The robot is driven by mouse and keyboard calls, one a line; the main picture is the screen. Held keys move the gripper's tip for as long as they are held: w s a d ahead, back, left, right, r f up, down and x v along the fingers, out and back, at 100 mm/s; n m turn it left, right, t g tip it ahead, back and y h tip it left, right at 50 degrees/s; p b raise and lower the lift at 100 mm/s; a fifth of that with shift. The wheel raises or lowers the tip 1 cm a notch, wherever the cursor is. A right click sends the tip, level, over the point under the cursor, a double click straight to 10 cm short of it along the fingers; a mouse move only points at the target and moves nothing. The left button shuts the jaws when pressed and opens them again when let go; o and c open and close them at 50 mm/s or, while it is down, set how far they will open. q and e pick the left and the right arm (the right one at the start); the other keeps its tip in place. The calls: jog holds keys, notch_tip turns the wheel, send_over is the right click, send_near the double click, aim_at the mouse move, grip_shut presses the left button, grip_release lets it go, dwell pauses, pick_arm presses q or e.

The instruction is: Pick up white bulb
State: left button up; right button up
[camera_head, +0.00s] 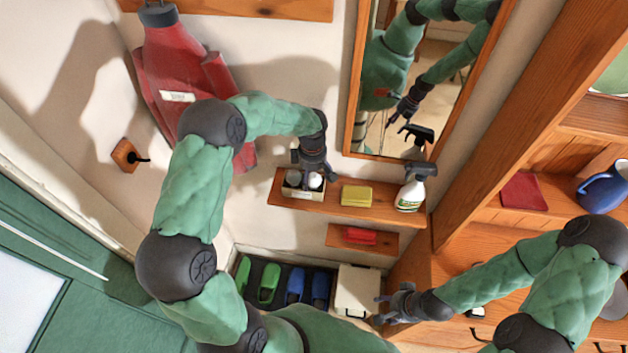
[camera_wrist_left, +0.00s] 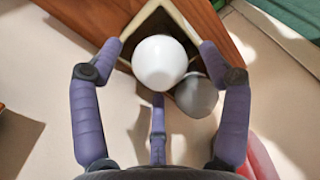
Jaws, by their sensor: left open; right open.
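The white bulb (camera_wrist_left: 160,62) sits in a small open box (camera_wrist_left: 188,28) beside a grey bulb (camera_wrist_left: 196,96). In the head view, the white bulb (camera_head: 315,180) shows at the right side of the box (camera_head: 300,193) on the wooden wall shelf, with the grey bulb (camera_head: 292,176) to its left. My left gripper (camera_head: 311,172) is open just above the box. In the wrist view its fingers (camera_wrist_left: 160,68) spread on either side of the white bulb, with a third finger below it; I see no grip on it. My right gripper (camera_head: 381,310) is open and empty, low near the white bin.
On the shelf (camera_head: 336,207) stand a yellow sponge (camera_head: 356,195) and a spray bottle (camera_head: 411,190), right of the box. A mirror (camera_head: 420,75) hangs above. A red item (camera_head: 359,236) lies on the lower shelf. Slippers (camera_head: 295,287) and a white bin (camera_head: 357,291) are below.

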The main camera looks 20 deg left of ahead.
pick_arm(q)
jog(key=shift+f, duration=0.2)
jog(key=shift+s, duration=0.1)
jog(key=c, duration=0.9)
jog(key=shift+r, duration=0.2)
